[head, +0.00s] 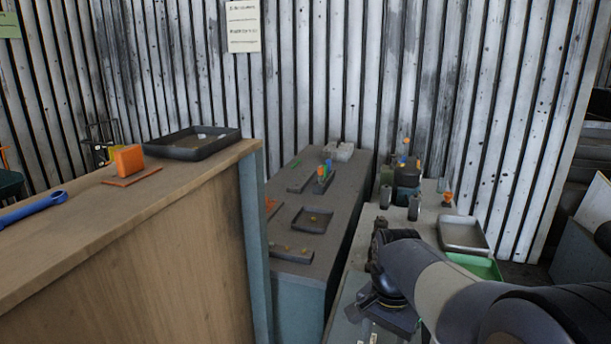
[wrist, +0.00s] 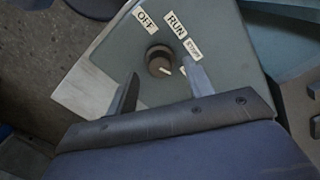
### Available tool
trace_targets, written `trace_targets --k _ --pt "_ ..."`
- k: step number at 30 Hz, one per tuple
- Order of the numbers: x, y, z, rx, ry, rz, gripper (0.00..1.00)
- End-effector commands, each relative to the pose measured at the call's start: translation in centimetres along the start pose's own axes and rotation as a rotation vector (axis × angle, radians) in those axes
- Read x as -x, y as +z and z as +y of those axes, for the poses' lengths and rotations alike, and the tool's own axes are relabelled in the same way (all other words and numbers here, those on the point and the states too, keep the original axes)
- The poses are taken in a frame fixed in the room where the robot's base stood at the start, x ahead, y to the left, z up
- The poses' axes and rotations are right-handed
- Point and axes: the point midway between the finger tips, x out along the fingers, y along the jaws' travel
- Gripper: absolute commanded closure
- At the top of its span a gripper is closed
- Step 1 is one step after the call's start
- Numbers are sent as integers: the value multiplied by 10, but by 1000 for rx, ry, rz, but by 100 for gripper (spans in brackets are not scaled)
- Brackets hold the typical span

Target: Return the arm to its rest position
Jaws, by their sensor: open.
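My gripper (wrist: 160,68) is open and empty in the wrist view. Its two fingers point towards a grey-green control panel (wrist: 110,55). A dark round knob (wrist: 159,60) on this panel appears between the fingertips; I see no grip on it, and the gap in depth is hard to judge. Labels reading OFF (wrist: 146,20) and RUN (wrist: 175,24), and a smaller one, sit beyond the knob. My arm (head: 420,275) reaches in from the lower right in the head view, bent low over the right-hand bench. The fingers cannot be made out there.
A wooden counter (head: 150,240) at left bears a black tray (head: 195,142), an orange block (head: 129,159) and a blue wrench (head: 33,208). A grey bench (head: 340,205) holds small parts. The blower housing (head: 407,174), a grey tray (head: 463,234) and a green tray (head: 478,265) lie beyond my arm.

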Motion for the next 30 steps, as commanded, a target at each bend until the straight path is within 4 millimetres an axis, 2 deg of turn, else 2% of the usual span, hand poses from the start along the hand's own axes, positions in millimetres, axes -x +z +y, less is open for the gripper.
trace_targets --k 3,7,19,23,30 --pt "-14 0 0 0 2 -3 50" --pt "-21 0 0 0 0 0 50" --pt "-19 0 0 13 -1 1 50" --pt "-11 0 0 2 -1 1 50" --pt "29 -1 -1 0 -4 5 50"
